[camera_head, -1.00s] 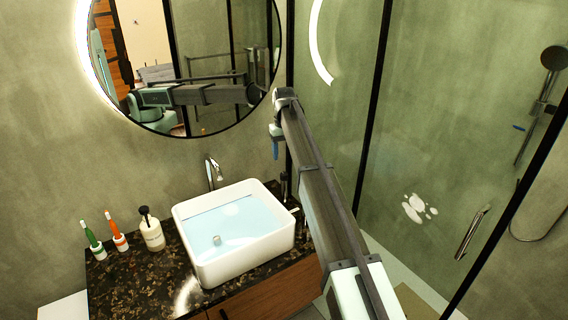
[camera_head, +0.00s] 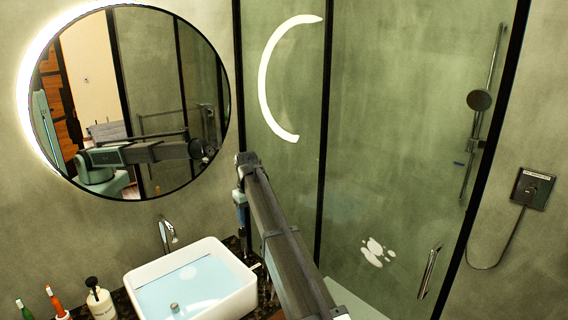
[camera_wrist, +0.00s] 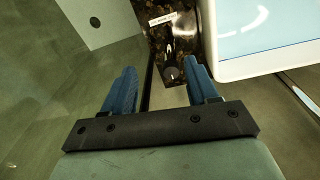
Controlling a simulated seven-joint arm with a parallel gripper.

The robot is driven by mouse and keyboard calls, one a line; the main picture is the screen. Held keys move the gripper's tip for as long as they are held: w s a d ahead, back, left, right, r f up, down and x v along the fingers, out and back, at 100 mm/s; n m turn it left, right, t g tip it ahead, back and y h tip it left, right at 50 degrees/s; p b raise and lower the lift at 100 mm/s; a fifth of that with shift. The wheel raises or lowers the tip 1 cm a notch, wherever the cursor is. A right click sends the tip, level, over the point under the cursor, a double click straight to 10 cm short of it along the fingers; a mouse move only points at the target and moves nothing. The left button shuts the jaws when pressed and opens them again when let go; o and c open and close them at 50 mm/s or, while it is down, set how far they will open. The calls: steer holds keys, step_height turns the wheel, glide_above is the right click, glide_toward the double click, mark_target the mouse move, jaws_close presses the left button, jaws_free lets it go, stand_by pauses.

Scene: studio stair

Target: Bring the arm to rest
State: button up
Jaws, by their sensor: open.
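My arm stretches from the lower middle of the head view up to my gripper (camera_head: 241,205), which hangs beside the right side of the sink, in front of the glass. Only one blue finger shows clearly there. In the wrist view both blue fingers of my gripper (camera_wrist: 161,88) are spread apart, with nothing held between them. A dark round-topped object (camera_wrist: 172,74) shows beyond the gap, by the counter; I cannot tell how far below the fingers it is.
The white sink (camera_head: 247,287) holds water, with a chrome tap (camera_head: 167,236) behind it. A round mirror (camera_head: 150,30) hangs above. The glass shower wall (camera_head: 400,170) with its handle (camera_head: 428,272) is at right.

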steer(key=s+d+f+m+g, duration=0.1)
steer(key=s+d+f, duration=0.75)
steer(key=f, duration=0.45)
steer(key=s+d+f+g, duration=0.1)
steer(key=s+d+f, duration=0.8)
steer(key=f, duration=0.5)
steer(key=s+d+f+m+g, duration=0.1)
steer(key=s+d+f, duration=0.6)
steer(key=s+f, duration=0.5)
steer(key=s+d+f+m+g, duration=0.1)
steer(key=s+d+f, duration=0.2)
steer(key=s, duration=0.7)
steer(key=s+d+f+m+g, duration=0.2)
steer(key=s+d+f, duration=0.1)
steer(key=s+f, duration=0.4)
steer(key=s+d+f+m+g, duration=0.1)
steer(key=s+f, duration=0.5)
steer(key=s, duration=0.8)
steer(key=shift+d+m+g, duration=0.3)
steer(key=shift+d+m, duration=0.4)
steer(key=shift+d, duration=0.3)
